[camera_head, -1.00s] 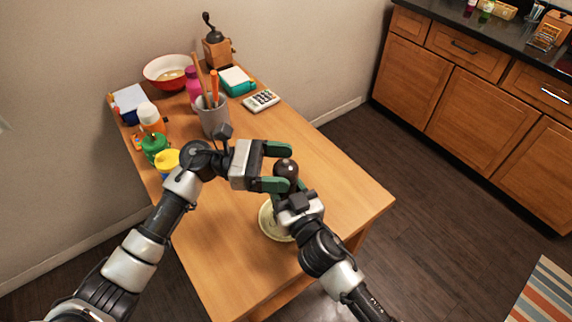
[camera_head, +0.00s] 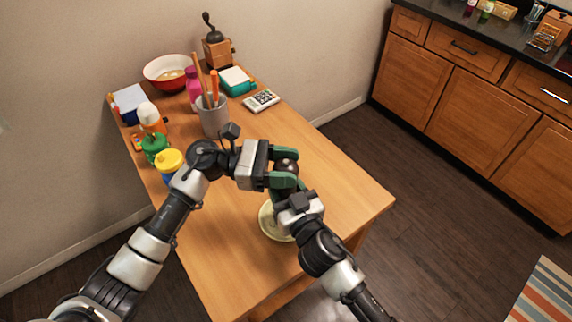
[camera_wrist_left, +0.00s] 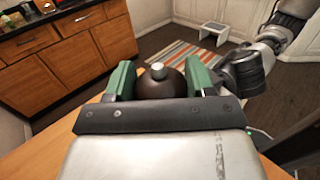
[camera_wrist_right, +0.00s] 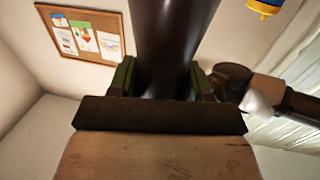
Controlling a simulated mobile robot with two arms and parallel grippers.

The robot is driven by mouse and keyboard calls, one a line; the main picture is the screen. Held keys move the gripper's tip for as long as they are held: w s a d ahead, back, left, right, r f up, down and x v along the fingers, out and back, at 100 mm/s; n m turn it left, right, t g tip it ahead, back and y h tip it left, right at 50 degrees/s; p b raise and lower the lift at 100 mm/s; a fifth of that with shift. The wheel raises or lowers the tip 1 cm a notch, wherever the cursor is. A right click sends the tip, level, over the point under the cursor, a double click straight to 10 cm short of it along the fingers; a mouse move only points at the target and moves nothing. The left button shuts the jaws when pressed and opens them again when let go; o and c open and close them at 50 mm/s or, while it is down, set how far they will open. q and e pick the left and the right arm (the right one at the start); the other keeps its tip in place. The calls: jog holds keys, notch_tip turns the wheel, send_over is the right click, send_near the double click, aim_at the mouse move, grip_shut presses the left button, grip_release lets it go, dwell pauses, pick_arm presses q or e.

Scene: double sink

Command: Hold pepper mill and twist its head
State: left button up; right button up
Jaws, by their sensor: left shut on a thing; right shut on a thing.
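The dark brown pepper mill (camera_head: 286,167) stands upright over the front part of the table, mostly hidden by my grippers in the head view. My left gripper (camera_head: 284,167) is shut on its round head. In the left wrist view the head (camera_wrist_left: 161,84), with a silver knob on top, sits between the green fingers. My right gripper (camera_head: 287,195) is shut on the mill lower down. In the right wrist view the dark body (camera_wrist_right: 166,50) rises between the fingers. The mill's base is hidden.
A pale plate (camera_head: 268,222) lies beneath the right gripper. A grey utensil cup (camera_head: 212,118), yellow-lidded container (camera_head: 169,162), green container (camera_head: 154,148), calculator (camera_head: 262,100), red bowl (camera_head: 166,70) and wooden grinder (camera_head: 215,48) stand farther back. The table's right side is clear.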

pick_arm(q)
jog(key=shift+g, duration=0.4)
jog(key=shift+m+g+y, duration=0.8)
jog(key=shift+m+g, duration=0.65)
jog(key=shift+g, duration=0.5)
jog(key=shift+m+g+y, duration=0.8)
jog(key=shift+m+g, duration=0.65)
jog(key=shift+g, duration=0.5)
jog(key=o, duration=0.9)
jog(key=shift+o, duration=0.2)
jog(key=v, duration=1.2)
jog(key=shift+w, duration=0.15)
